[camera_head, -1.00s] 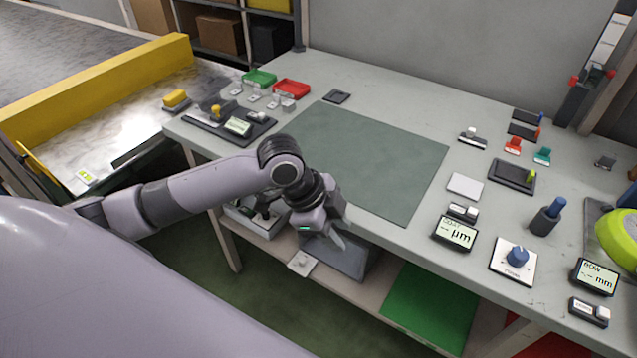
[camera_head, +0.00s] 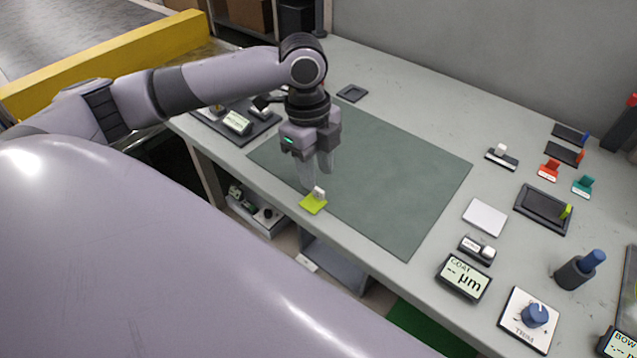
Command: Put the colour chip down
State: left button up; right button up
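The colour chip (camera_head: 311,205) is a small yellow-green square with a pale upright grip. It appears to lie at the front left edge of the grey-green mat (camera_head: 400,175), close to the bench edge. My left gripper (camera_head: 317,182) points down just above and behind the chip. Whether a fingertip touches the chip's grip cannot be told. My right gripper is not in view.
A dark tray (camera_head: 526,207) with a lime tab stands right of the mat, near a white plate (camera_head: 485,217). A µm display (camera_head: 463,278), a trim knob (camera_head: 535,315) and a blue-handled holder (camera_head: 577,272) line the front right. Most of the mat is clear.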

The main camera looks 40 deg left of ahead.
aim_at(318, 190)
pick_arm(q)
notch_tip(318, 190, down, 5)
jog(key=shift+d+r, duration=0.1)
jog(key=shift+d, duration=0.05)
grip_shut()
jog(key=shift+r, duration=0.1)
